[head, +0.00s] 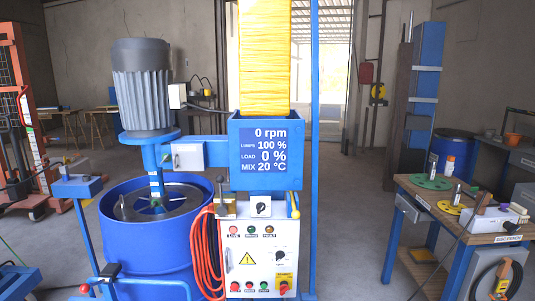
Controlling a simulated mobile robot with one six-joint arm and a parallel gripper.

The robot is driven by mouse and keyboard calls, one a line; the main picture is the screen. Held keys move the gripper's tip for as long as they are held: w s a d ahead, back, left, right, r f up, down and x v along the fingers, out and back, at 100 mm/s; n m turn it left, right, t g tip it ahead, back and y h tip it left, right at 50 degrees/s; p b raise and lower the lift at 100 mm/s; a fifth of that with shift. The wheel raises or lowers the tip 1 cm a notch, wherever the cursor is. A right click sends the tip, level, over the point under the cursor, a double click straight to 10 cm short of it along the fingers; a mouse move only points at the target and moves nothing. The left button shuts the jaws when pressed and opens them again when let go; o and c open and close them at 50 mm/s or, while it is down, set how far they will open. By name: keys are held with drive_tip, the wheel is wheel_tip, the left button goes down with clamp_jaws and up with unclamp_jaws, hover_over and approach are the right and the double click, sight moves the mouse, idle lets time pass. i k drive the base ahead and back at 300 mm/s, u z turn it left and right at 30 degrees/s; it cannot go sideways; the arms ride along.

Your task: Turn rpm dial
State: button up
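The disperser mixer's control panel (262,258) is a light grey box low on the blue stand. A round knob (281,255) is on its right side, and a black pointer knob (263,208) is on a small white box above it. A switch on a yellow plate (285,284) is at the panel's lower right. Labels are too small to tell which one is the rpm dial. The display (264,150) reads 0 rpm, lumps 100 %, load 0 %, mix 20 °C. My gripper is not in view.
A blue drum (150,240) stands left of the panel under the grey motor (141,85). Orange hose (206,250) hangs at the panel's left edge. A workbench (475,225) with discs and tools stands at right. The floor between the panel and workbench is clear.

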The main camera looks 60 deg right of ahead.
sight(280, 255)
drive_tip(key=u, duration=1.2)
drive_tip(key=k, duration=0.1)
drive_tip(key=z, duration=2.7)
drive_tip(key=k, duration=0.95)
drive_tip(key=u, duration=0.15)
drive_tip(key=i, duration=0.65)
